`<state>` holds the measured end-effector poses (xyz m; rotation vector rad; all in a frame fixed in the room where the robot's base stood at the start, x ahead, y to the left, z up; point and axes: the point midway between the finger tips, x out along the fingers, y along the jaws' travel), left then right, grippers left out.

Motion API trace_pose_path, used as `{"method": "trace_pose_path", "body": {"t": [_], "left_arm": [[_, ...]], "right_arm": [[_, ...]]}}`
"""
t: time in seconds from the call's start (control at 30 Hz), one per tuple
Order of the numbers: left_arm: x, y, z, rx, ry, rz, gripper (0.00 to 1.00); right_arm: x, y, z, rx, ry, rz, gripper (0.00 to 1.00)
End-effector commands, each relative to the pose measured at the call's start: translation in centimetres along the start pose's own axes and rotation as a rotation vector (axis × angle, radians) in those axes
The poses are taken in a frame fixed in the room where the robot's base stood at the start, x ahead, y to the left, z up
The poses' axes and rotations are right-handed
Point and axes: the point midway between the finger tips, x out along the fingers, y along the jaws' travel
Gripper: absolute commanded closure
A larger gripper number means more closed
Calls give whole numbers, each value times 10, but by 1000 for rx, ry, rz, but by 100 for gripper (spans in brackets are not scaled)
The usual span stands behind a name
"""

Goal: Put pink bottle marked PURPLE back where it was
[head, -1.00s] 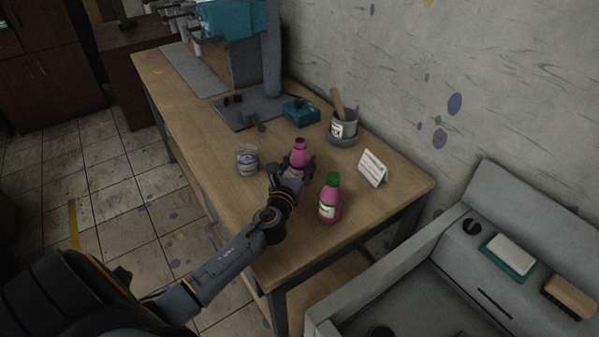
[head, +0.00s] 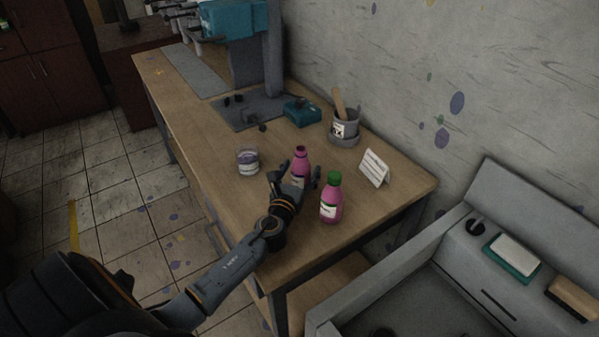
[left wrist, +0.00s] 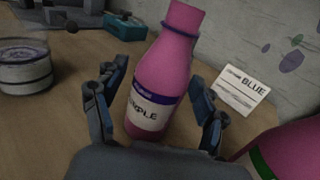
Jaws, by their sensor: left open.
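The pink bottle marked PURPLE (head: 300,164) stands on the wooden table (head: 222,200) without a cap. It also shows in the left wrist view (left wrist: 165,75), its label partly readable as "PLE", with a dark purple ring at the neck. My left gripper (head: 300,178) is open, with one finger on each side of the bottle. In the left wrist view the fingers (left wrist: 158,105) stand apart from the bottle, with a gap clearest at right. A second pink bottle with a green cap (head: 331,198) stands to the right. My right gripper is not in view.
A glass jar (head: 248,162) stands left of the bottle. A white card (head: 375,168) reading BLUE and a grey pot (head: 344,128) with a wooden handle stand behind. A grey sink (head: 400,270) lies at the right. The table's front-right corner is clear.

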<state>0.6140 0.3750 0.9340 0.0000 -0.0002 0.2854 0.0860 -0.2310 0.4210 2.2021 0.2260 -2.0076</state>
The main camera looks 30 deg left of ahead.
Motion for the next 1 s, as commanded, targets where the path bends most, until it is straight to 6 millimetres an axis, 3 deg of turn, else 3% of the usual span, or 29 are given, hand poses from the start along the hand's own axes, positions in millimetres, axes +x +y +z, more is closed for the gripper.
{"method": "trace_pose_path", "body": {"t": [0.17,0.5,0.7,1.0], "left_arm": [[-9,0,2,0,1,-1,28],[-80,0,0,0,2,-2,28],[-110,0,1,-1,1,-1,28],[-120,0,4,0,-1,0,28]], "right_arm": [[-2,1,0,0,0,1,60],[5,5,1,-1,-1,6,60],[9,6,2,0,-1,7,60],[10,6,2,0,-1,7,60]]}}
